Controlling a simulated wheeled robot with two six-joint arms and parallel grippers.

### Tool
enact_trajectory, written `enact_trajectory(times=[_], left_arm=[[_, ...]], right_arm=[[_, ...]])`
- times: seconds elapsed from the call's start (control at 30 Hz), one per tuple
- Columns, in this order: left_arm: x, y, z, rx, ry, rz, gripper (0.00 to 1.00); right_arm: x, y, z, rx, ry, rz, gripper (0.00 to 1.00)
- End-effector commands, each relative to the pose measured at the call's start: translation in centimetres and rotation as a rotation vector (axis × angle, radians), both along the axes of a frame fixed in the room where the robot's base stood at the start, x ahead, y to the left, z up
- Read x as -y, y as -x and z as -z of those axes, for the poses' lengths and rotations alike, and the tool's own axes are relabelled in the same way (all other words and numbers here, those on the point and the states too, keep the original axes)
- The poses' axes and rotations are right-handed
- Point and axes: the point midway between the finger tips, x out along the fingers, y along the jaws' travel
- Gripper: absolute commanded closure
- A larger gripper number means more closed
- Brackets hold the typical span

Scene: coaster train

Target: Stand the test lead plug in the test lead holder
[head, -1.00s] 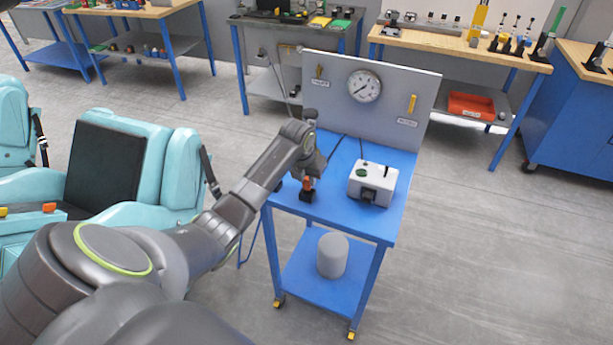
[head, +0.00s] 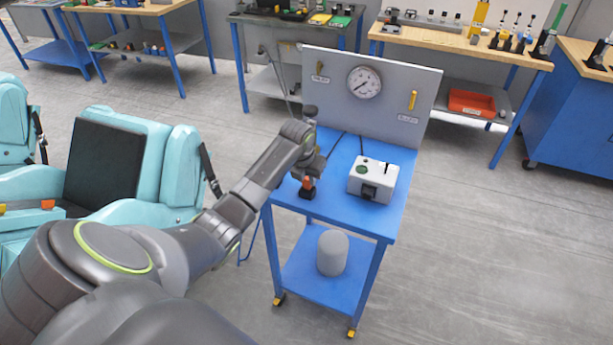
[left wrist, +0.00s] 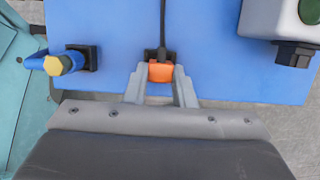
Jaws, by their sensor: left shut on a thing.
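The orange test lead plug (left wrist: 160,72) is between the two grey fingers of my left gripper (left wrist: 161,85), which is shut on it. A dark cable runs up from the plug in the left wrist view. A black block, which looks like the test lead holder (left wrist: 150,54), shows right behind and below the plug. In the head view the orange plug (head: 308,182) is directly over the dark holder (head: 307,193), near the left front of the blue cart top. I cannot tell how deep the plug sits in it. My right gripper is not in view.
A white box with a green button (head: 373,181) stands right of the gripper. A yellow and blue tool (left wrist: 68,63) in another black block is to the left in the wrist view. A grey panel with a gauge (head: 364,82) rises at the cart's back.

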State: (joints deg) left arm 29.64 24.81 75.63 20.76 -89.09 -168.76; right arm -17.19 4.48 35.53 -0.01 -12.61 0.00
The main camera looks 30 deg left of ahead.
Motion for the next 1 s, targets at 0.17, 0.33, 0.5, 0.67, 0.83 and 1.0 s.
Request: enact_trajectory(times=[0.17, 0.33, 0.5, 0.67, 0.83, 1.0], left_arm=[[0.0, 0.0, 0.4, 0.000, 0.000, 0.000, 1.00], [0.0, 0.0, 0.7, -0.001, 0.000, 0.000, 1.00], [0.0, 0.0, 1.0, -0.001, 0.000, 0.000, 1.00], [0.0, 0.0, 1.3, -0.001, 0.000, 0.000, 1.00], [0.0, 0.0, 1.6, -0.001, 0.000, 0.000, 1.00], [0.0, 0.0, 1.9, 0.000, 0.000, 0.000, 1.00]], right_arm=[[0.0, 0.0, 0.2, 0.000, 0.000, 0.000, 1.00], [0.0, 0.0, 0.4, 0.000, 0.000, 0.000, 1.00], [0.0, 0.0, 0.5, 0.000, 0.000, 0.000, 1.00], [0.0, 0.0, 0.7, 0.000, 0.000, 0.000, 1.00], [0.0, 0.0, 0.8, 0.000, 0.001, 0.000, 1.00], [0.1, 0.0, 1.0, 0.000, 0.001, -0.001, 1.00]])
